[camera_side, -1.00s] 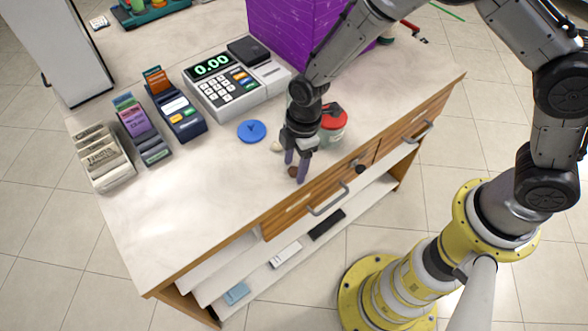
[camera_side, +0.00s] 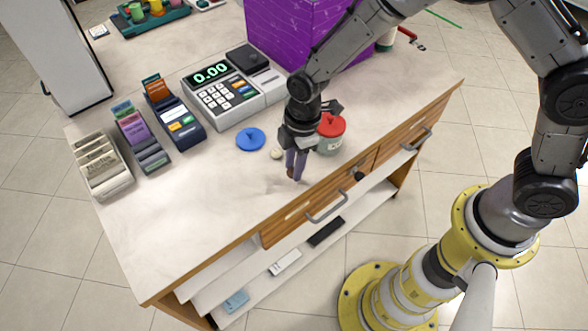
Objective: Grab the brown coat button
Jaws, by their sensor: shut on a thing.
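The brown coat button (camera_side: 290,173) is a small brown disc low between my gripper's fingertips, near the front edge of the counter. My gripper (camera_side: 294,172) points down and its purple-grey fingers are shut on the button. The fingers hide much of it. I cannot tell whether the button still touches the counter top.
A cream button (camera_side: 276,153) and a blue lid (camera_side: 251,139) lie left of my gripper. A jar with a red lid (camera_side: 331,125) stands close on the right. A cash register (camera_side: 226,92), card terminal (camera_side: 175,112) and purple box (camera_side: 300,32) stand behind. The front left counter is clear.

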